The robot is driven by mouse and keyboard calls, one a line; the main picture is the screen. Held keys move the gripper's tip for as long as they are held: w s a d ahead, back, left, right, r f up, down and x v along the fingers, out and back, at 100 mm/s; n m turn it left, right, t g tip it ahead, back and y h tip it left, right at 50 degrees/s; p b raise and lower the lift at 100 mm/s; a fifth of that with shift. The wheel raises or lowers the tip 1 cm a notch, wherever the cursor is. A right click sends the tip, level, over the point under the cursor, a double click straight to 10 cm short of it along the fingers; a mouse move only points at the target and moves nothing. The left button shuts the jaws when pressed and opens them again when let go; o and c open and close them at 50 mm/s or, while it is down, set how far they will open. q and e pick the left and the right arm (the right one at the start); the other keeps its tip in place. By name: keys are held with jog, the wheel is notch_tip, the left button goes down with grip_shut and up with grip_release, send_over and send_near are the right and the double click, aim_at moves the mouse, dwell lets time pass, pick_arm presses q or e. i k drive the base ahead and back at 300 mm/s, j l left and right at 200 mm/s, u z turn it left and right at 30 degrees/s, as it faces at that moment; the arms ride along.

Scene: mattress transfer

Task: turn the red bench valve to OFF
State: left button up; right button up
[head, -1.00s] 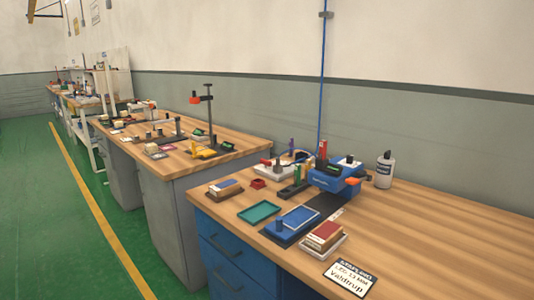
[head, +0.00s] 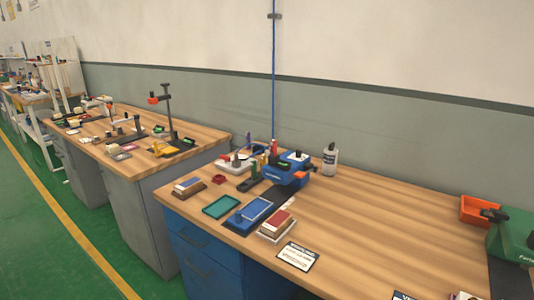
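On the near workbench (head: 380,215), a white base (head: 236,166) carries small dark fittings and a small red part (head: 226,158). A separate small red object (head: 218,179) lies in front of it. Either could be the red bench valve; they are too small to tell, and no ON or OFF marking is readable. A blue air line (head: 274,80) runs down the wall behind this area. Neither of my grippers is in view.
A blue device (head: 287,172), a teal tray (head: 220,206) and a blue tray (head: 248,213) crowd the bench's left part. A bottle (head: 330,160) stands behind. An orange bin (head: 480,210) and green machine (head: 510,238) are at right. Green floor (head: 60,250) is open at left.

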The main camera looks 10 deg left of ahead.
aim_at(222, 157)
jog(key=i+j+z, duration=0.1)
jog(key=j+z, duration=0.25)
jog(key=z, duration=0.15)
jog(key=i+j+z, duration=0.1)
jog(key=j+z, duration=0.8)
jog(key=j, duration=0.35)
jog(key=j+z, duration=0.1)
jog(key=j, duration=0.4)
jog(key=k+j, duration=0.15)
jog(key=j, duration=0.3)
jog(key=k+j+z, duration=0.15)
jog(key=j, duration=0.8)
jog(key=k+z, duration=0.05)
